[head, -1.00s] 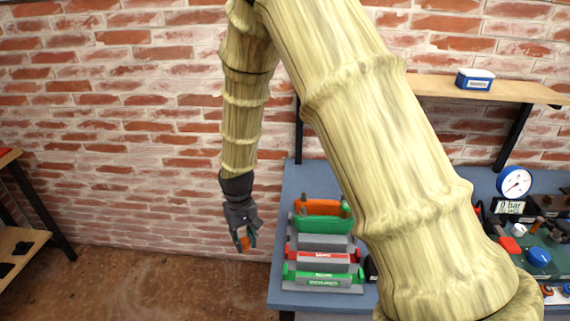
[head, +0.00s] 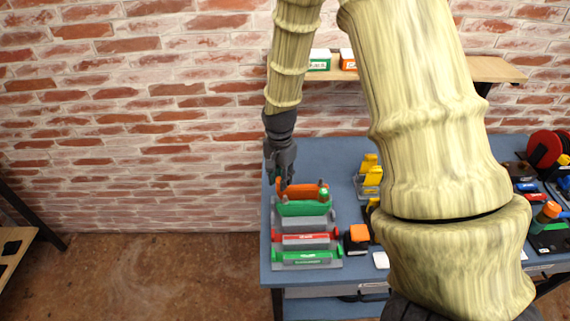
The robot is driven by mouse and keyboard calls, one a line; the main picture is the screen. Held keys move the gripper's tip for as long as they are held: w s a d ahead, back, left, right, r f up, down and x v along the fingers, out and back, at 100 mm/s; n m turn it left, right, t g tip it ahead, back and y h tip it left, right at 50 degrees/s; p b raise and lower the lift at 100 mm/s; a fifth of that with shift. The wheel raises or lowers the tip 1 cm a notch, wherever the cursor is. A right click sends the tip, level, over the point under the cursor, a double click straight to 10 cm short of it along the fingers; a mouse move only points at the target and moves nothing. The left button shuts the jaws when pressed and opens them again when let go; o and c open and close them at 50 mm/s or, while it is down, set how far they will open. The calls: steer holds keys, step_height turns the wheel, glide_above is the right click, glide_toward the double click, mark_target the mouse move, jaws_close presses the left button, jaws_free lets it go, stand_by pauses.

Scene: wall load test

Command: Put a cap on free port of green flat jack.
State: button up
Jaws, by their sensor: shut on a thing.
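My gripper (head: 282,184) points down at the back left of the blue bench, close to the orange flat jack (head: 318,188). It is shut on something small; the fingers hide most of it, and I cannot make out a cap. A green flat jack (head: 305,209) stands in front of the orange one, with a small green knob (head: 324,194) by its right end. Its ports are too small to tell free from capped. A red labelled piece (head: 303,237) and a green labelled piece (head: 305,258) lie nearer the front of the grey rack.
The blue bench (head: 340,152) stands against the brick wall. An orange-topped black item (head: 358,233) and yellow items (head: 369,172) stand right of the rack. A shelf (head: 430,70) holds small boxes. My arm hides the bench's middle.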

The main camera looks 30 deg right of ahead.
mark_target(285, 196)
steer(key=shift+s+d+r+m, duration=0.4)
steer(key=shift+r, duration=0.1)
steer(key=shift+d, duration=0.15)
steer(key=shift+f+m, duration=0.15)
steer(key=shift+m, duration=0.15)
step_height(285, 196, down, 3)
steer(key=b, duration=0.2)
steer(key=shift+f+b, duration=0.1)
steer(key=shift+b, duration=0.25)
steer(key=shift+f, duration=0.8)
steer(key=shift+f+b, duration=0.6)
steer(key=shift+f, duration=0.65)
steer(key=o, duration=0.8)
steer(key=shift+o, duration=0.3)
